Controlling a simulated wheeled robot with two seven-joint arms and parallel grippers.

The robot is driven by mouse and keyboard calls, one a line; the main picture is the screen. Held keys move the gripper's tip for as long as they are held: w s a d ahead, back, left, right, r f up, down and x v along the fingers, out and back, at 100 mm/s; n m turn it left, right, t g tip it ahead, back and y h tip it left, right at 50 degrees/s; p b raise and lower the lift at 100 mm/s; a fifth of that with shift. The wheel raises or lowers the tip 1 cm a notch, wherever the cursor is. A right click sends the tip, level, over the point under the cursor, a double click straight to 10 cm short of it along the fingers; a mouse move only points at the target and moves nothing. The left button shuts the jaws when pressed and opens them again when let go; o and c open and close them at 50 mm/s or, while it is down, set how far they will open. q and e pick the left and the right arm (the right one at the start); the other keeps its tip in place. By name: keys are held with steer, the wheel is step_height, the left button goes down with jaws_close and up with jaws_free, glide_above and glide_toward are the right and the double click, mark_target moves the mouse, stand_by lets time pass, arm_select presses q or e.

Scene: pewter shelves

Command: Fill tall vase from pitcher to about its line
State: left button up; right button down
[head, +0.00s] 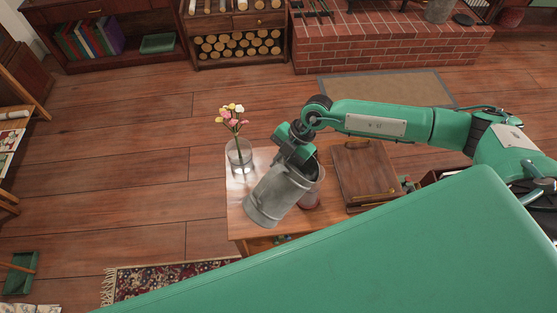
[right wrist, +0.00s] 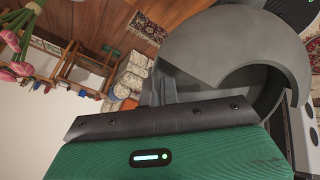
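A clear glass vase (head: 239,157) with pink, white and yellow flowers stands upright at the table's left back corner. I cannot make out a fill line or its water level. My right gripper (head: 296,147) is at the upper end of the grey metal pitcher (head: 275,193) and appears shut on it; the exact grip is hidden. The pitcher looks tilted, right of the vase and apart from it. The right wrist view shows the pitcher's wide rim (right wrist: 215,45) close up, with flowers (right wrist: 15,50) at upper left. No stream of water shows. My left gripper is out of view.
The wooden table (head: 237,214) also holds a brown wooden case (head: 365,172) at right. A glass vessel with something reddish (head: 311,199) is partly hidden behind the pitcher. Open floor lies left of the table, and a patterned rug (head: 150,282) in front.

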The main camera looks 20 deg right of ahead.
steer(key=shift+w+d+r+g+y+b, duration=0.2)
steer(key=shift+d+r+y, duration=0.15)
steer(key=shift+r+y, duration=0.25)
steer(key=shift+w+d+r+g+y+b, duration=0.1)
steer(key=shift+d+r+g+y+b, duration=0.1)
steer(key=shift+d+r+y, duration=0.35)
stand_by(6.8)
